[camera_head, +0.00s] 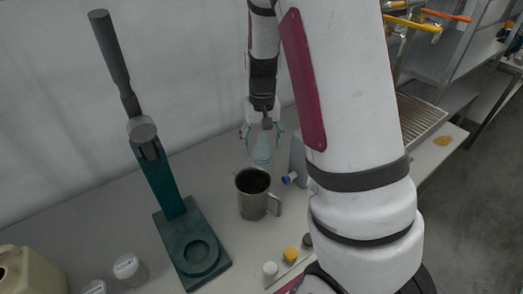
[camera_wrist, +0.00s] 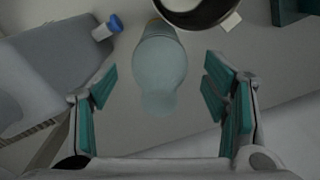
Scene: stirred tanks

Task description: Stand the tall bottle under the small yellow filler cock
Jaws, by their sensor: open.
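The tall bottle, pale blue-green and see-through (camera_head: 262,154), stands on the bench behind a steel mug. In the wrist view the bottle (camera_wrist: 160,62) lies ahead of and between my finger pads. My gripper (camera_head: 262,133) is open around the bottle's upper part in the head view. In the wrist view my gripper (camera_wrist: 160,92) shows clear gaps on both sides of it. A yellow cock handle (camera_head: 412,22) is at the upper right of the head view; my arm partly hides that area, and I cannot tell whether this is the small cock.
The steel mug (camera_head: 253,198) stands close in front of the bottle. A blue-capped vial (camera_head: 289,179) lies to its right. A green lever press (camera_head: 190,240) stands left.

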